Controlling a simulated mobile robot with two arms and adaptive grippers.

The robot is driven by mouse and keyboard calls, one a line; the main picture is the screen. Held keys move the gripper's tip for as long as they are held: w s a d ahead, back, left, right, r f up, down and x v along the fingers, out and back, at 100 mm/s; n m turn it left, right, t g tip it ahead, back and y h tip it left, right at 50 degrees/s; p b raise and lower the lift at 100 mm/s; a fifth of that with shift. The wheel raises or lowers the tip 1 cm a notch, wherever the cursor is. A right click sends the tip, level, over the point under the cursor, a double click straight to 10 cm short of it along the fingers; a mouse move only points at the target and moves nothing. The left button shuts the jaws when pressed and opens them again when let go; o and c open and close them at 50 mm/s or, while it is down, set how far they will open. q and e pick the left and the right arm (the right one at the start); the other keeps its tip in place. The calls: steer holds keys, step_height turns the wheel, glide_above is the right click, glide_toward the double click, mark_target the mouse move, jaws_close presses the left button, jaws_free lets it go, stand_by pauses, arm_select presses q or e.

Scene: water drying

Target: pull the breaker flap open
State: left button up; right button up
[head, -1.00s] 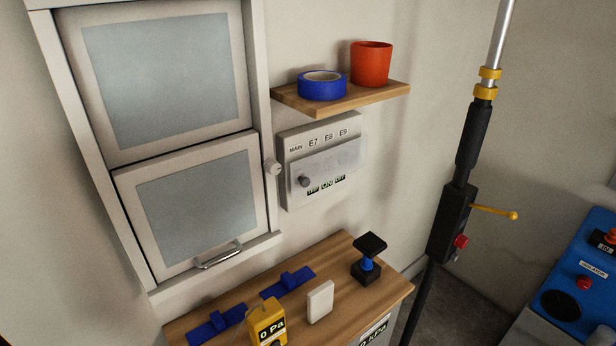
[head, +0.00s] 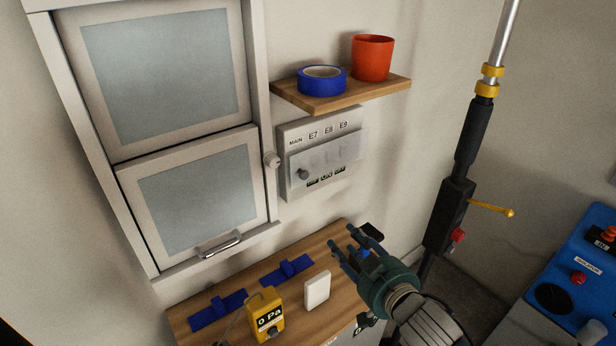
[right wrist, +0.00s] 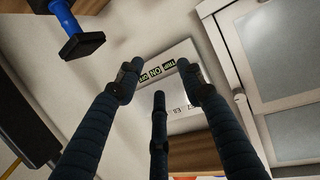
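The breaker box (head: 292,133) is on the wall right of the cabinet, with labels MAIN, E7, E8 and E9. My right gripper (head: 355,241) is open and empty, in front of and below the box, over the wooden counter. In the right wrist view its fingers (right wrist: 156,82) are spread toward the breaker box (right wrist: 178,56), which appears upside down, with a gap before it. My left gripper is not in view.
A shelf (head: 372,94) above the box holds blue tape (head: 322,88) and a red cup (head: 372,58). A black pole (head: 473,130) stands at right.

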mark_target(306, 175)
steer(key=w+a+r+n+y, duration=0.3)
steer(key=w+r+y, duration=0.2)
steer(key=r, duration=0.4)
steer(key=shift+t, duration=0.4)
steer(key=p+x, duration=0.1)
steer(key=x, duration=0.3)
steer(key=p+x, duration=0.1)
steer(key=x, duration=0.4)
steer(key=shift+w+a+f, duration=0.1)
steer(key=shift+w+f, duration=0.1)
steer(key=shift+w, duration=0.1)
steer(key=shift+w+a+f+p, duration=0.1)
steer(key=shift+w+a+p, duration=0.2)
steer(key=shift+w, duration=0.05)
jaws_close()
